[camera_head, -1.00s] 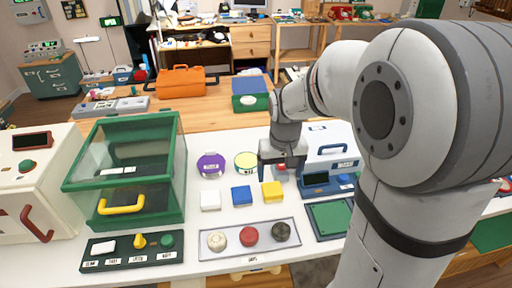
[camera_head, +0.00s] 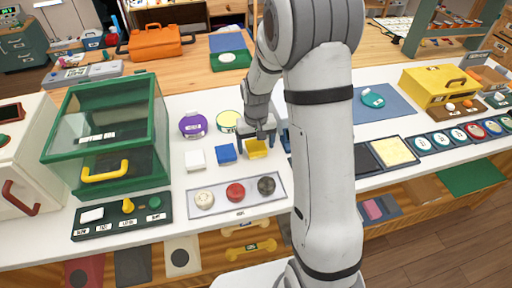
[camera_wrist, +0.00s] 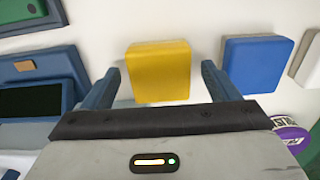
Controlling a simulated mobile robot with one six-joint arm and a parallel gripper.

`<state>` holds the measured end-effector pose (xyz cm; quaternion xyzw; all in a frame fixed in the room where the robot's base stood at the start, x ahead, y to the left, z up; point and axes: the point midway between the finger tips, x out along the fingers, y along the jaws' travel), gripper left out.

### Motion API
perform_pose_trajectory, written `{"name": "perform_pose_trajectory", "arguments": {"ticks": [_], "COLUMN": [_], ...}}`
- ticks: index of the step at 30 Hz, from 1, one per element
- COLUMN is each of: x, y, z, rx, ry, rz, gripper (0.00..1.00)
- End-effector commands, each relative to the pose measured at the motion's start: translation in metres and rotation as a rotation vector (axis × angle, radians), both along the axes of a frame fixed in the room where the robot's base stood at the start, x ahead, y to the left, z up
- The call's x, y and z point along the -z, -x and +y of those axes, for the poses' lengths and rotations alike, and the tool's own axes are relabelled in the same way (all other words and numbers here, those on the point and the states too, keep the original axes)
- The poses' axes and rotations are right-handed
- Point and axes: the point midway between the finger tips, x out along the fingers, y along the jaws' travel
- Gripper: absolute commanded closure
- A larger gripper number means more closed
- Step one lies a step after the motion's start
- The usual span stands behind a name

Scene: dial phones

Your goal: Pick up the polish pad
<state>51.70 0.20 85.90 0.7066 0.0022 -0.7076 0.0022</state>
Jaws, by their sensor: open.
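No label naming the polish pad is readable. A yellow block (camera_head: 256,149) lies on the white worktop, at the right of a row with a blue block (camera_head: 227,153) and a white block (camera_head: 195,159). My gripper (camera_head: 257,133) is at the yellow block. In the wrist view my open fingers (camera_wrist: 161,75) stand either side of the yellow block (camera_wrist: 159,62), with a small gap on each side. A grey tray (camera_head: 220,204) in front holds a cream disc (camera_head: 204,199), a red disc (camera_head: 235,193) and a dark disc (camera_head: 266,186).
A green glass-sided cabinet (camera_head: 152,103) stands left, with a dark control panel (camera_head: 105,229) before it. Purple (camera_head: 192,125) and yellow-rimmed (camera_head: 229,121) round items lie behind the blocks. A blue-framed device stands close beside my gripper, partly hidden by my arm.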

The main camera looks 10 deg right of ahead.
Motion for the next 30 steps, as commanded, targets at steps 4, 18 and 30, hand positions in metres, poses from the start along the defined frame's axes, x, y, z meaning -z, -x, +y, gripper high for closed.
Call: {"name": "perform_pose_trajectory", "arguments": {"ticks": [4, 18, 30], "x": [0.0066, 0.0062, 0.0061], "y": [0.0, -0.0001, -0.0001], "z": [0.0, 0.0, 0.0], "rx": [0.0, 0.0, 0.0], "ry": [0.0, 0.0, 0.0], "rz": [-0.001, -0.001, -0.001], "gripper": [0.18, 0.43, 0.71]}}
